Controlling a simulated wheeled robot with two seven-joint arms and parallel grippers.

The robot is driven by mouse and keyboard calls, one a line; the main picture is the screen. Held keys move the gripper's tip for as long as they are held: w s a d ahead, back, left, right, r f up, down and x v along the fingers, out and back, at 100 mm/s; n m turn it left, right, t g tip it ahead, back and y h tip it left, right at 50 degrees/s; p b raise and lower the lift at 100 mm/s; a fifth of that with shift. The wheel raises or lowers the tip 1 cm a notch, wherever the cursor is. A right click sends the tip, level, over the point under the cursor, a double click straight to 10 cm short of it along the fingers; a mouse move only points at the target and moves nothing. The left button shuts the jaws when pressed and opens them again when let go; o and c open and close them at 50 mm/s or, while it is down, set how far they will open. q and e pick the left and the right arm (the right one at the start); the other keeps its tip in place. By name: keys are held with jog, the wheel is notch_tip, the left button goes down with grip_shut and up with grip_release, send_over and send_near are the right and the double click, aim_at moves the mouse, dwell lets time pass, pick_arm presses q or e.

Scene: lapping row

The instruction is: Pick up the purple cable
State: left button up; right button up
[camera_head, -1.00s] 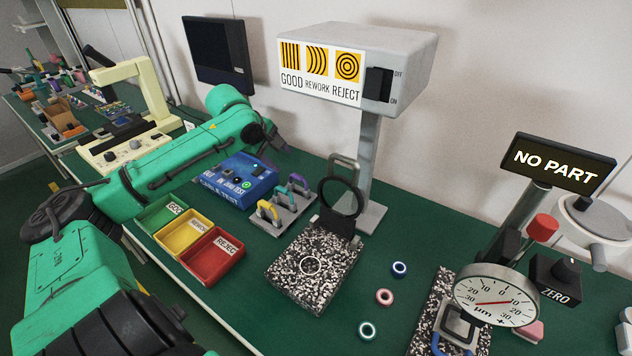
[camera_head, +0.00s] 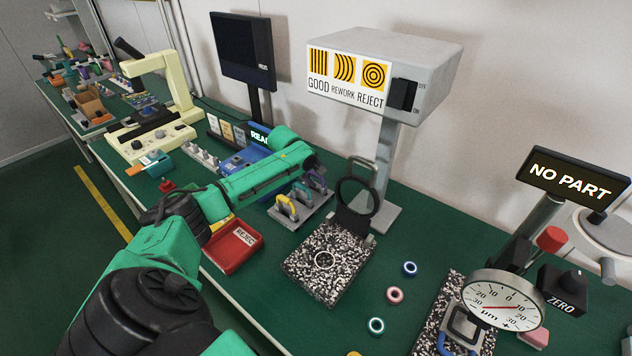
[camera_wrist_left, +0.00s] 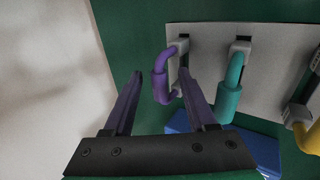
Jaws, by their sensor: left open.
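The purple cable (camera_head: 318,181) is a short looped lead at the far right end of a grey holder (camera_head: 290,217), beside a teal cable (camera_head: 303,194) and a yellow cable (camera_head: 287,208). My left gripper (camera_head: 313,166) is over the holder at the purple cable, partly hidden by its own arm. In the left wrist view, its two open fingers (camera_wrist_left: 160,74) point at the holder, and the purple cable (camera_wrist_left: 161,86) shows between them, nearer the right finger. Its ends sit in the holder; the jaws are not closed on it. My right gripper is out of view.
A blue test box (camera_head: 240,160) stands left of the holder, partly behind my arm. A red reject bin (camera_head: 232,250) is in front. A speckled plate (camera_head: 318,270) with a magnifier (camera_head: 357,196) stands close on the right.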

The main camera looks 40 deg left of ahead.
pick_arm(q)
jog(key=shift+s+r, duration=0.1)
grip_shut()
